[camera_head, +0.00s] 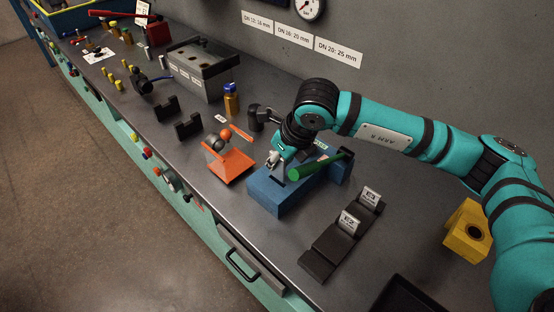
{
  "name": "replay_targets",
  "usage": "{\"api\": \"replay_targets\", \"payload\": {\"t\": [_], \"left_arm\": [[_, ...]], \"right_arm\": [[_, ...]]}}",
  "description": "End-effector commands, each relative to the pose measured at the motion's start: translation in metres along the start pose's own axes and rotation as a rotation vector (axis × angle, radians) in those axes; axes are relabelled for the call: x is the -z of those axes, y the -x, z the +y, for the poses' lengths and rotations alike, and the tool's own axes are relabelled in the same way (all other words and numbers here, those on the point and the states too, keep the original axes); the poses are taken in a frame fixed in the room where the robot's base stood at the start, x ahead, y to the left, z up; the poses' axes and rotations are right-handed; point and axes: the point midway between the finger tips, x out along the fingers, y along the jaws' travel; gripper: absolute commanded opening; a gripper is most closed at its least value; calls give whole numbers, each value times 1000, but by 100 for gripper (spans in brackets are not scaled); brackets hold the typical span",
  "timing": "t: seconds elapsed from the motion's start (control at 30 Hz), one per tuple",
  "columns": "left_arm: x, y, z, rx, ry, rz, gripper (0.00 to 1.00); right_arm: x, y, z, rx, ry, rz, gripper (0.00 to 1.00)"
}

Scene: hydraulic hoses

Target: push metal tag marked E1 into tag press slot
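The tag press is a blue block (268,196) with a green-gripped lever (308,168) and a dark slot in its top. My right gripper (274,162) is low over the left back part of the press, pointing down. A small pale metallic piece shows at its fingertips; I cannot tell whether this is the E1 tag or part of the fingers. No marking E1 is readable. Tags E2 (349,222) and E3 (371,196) stand in a black stepped rack (330,241), whose front place is empty. My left gripper is out of view.
A yellow block (467,231) is at right. A dark tray (405,297) lies at the front edge. Bench is bare between press and rack.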

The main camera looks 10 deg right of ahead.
Motion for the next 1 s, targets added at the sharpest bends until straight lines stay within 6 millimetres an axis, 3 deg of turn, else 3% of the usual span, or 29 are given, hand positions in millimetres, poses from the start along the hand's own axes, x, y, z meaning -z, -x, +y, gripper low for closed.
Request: {"api": "replay_targets", "payload": {"t": [1.0], "left_arm": [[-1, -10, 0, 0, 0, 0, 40]], "right_arm": [[1, -2, 0, 0, 0, -1, 0]]}}
